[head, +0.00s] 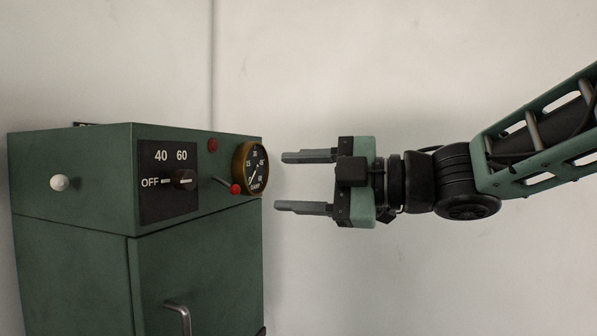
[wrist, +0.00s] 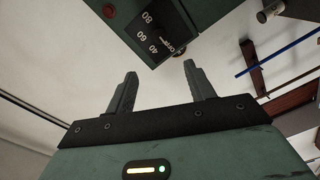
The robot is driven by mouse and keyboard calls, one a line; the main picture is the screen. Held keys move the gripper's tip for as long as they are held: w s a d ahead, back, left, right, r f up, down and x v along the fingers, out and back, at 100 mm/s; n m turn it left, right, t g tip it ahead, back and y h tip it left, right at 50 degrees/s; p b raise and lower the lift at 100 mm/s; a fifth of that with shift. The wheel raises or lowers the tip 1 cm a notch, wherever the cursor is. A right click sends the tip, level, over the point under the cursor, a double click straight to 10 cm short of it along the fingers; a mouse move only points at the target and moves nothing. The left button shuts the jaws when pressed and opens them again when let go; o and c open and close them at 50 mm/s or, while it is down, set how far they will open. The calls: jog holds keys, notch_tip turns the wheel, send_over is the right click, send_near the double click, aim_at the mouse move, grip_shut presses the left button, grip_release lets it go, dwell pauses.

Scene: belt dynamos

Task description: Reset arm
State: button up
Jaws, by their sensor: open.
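My gripper (head: 280,182) is at the middle of the head view, to the right of a green cabinet (head: 70,240). Its two grey fingers are spread apart, with nothing between them, and point left toward the cabinet. They stop short of the round brass-rimmed gauge (head: 250,169). My arm reaches in from the right, roughly level at the wrist. In the wrist view, the open fingers (wrist: 158,88) show with the cabinet (wrist: 205,12) beyond them at the top.
A metal handle (head: 180,312) is below. Pale wall surrounds my gripper in the head view.

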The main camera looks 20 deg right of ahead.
dwell(0.4)
notch_tip(320, 180, down, 18)
jog(key=a+m+g+h, duration=0.1)
jog(key=m+h, duration=0.8)
jog(key=m, duration=0.2)
jog(key=s+f+m+g+h, duration=0.2)
jog(key=s+f+g, duration=0.3)
jog(key=s, duration=0.4)
jog(key=s+f+m+g+h, duration=0.2)
jog(key=s+f+g, duration=0.2)
jog(key=s+f, duration=0.4)
jog(key=shift+s+m+g+h, duration=0.3)
jog(key=shift+s+m+g, duration=0.1)
jog(key=shift+s, duration=0.8)
jog(key=shift+d, duration=0.1)
